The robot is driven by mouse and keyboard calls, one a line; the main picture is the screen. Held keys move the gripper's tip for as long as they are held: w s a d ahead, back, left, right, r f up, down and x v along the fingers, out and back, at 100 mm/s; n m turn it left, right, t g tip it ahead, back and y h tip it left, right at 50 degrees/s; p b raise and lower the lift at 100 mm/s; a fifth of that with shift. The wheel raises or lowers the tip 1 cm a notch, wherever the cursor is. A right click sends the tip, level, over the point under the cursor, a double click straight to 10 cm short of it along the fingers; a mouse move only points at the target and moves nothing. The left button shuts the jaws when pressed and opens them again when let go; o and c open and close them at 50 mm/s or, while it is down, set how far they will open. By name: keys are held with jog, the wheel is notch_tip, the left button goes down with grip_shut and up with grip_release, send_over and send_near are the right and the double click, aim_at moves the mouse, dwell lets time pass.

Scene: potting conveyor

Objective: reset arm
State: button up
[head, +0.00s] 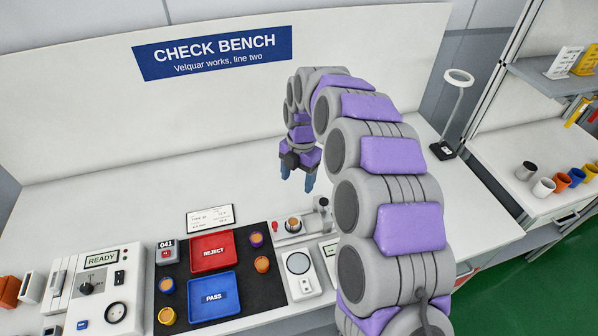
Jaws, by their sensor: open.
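My gripper (299,178) hangs at the end of my arched grey and purple arm, fingers pointing down over the white check bench (140,210). Its blue fingertips are spread and I see nothing between them. It is above and behind the small clamp-like fixture (320,215) and clear of the objects on the bench. My arm hides part of the bench's right side.
A black mat holds a red REJECT tray (236,250), a blue PASS tray (236,298) and several small orange-topped parts. A READY tester (97,262) stands at left. A lamp (455,100) and several cups (562,180) stand at right. The bench's back left is clear.

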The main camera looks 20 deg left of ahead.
jog(key=s+d+r+m, duration=0.5)
jog(key=s+d+m, duration=0.2)
jog(key=d+m, duration=0.15)
jog(key=s+d+r+m, duration=0.5)
jog(key=s+d+m, duration=0.25)
jog(key=d, duration=0.25)
jog(key=s+d+f+m, duration=0.1)
jog(key=s+d+m, duration=0.4)
jog(key=s+m, duration=0.3)
jog(key=s+d+m, duration=0.6)
jog(key=s+m, duration=0.2)
jog(key=s, duration=0.5)
jog(key=shift+d+f+g+h, duration=0.25)
jog(key=shift+f+g+h, duration=0.05)
jog(key=shift+f, duration=0.1)
